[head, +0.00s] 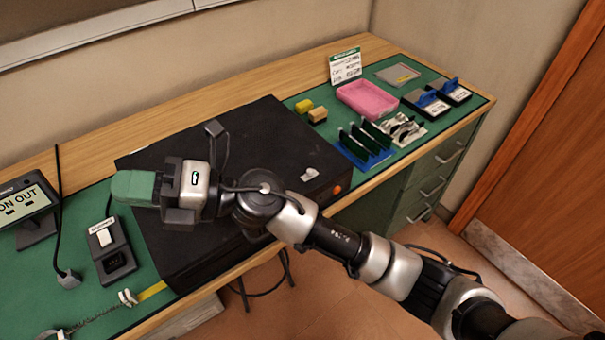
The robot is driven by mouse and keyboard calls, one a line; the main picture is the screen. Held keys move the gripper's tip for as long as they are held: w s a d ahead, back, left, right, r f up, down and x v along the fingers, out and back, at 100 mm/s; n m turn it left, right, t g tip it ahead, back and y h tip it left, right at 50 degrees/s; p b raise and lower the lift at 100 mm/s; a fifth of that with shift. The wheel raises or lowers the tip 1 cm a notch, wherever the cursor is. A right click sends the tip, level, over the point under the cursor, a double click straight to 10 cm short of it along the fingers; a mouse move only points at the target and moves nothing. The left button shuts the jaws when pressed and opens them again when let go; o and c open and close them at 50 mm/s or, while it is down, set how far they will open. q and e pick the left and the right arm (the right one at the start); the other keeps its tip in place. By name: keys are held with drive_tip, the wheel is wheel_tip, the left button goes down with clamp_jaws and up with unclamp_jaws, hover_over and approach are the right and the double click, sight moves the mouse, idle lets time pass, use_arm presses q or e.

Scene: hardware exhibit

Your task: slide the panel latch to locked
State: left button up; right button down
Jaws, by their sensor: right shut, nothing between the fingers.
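My right gripper (168,190) is over the left part of a large black panel box (255,130) lying on the bench. It is shut and empty, and its fingers point left. A green block-like part (134,187) shows at its far end; I cannot tell whether the two touch. A small pale grey piece (309,174) sits on the box's right front area, near an orange button (337,190) on the front side. I cannot tell whether this piece is the latch. The gripper and wrist hide part of the box top. My left gripper is not in view.
On the green mat (80,280) at left are a display sign (30,205) and a black device (110,250). Drawers (432,188) are below right.

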drive_tip(key=s+a+f+n+g+h, duration=0.2)
drive_tip(key=s+f+n+g+h, duration=0.3)
drive_tip(key=n+h, duration=0.2)
drive_tip(key=w+d+f+n+t+h, duration=0.25)
drive_tip(key=d+f+n+h, duration=0.2)
drive_tip(key=f+h, duration=0.45)
drive_tip(key=w+d+t+h, duration=0.2)
drive_tip(key=w+d+h, duration=0.1)
drive_tip(key=w, duration=0.1)
drive_tip(key=w+d+t+h, duration=0.3)
drive_tip(key=w+d, duration=0.1)
drive_tip(key=w+d+t+h, duration=0.3)
drive_tip(key=w, duration=0.2)
drive_tip(key=shift+d+n, duration=0.25)
drive_tip(key=shift+d, duration=0.05)
drive_tip(key=w+d+r+t+h, duration=0.2)
drive_tip(key=w+d+r+h, duration=0.1)
drive_tip(key=w+d, duration=0.1)
drive_tip(key=shift+r+m, duration=0.2)
drive_tip(key=shift+m, duration=0.2)
drive_tip(key=shift+f, duration=0.1)
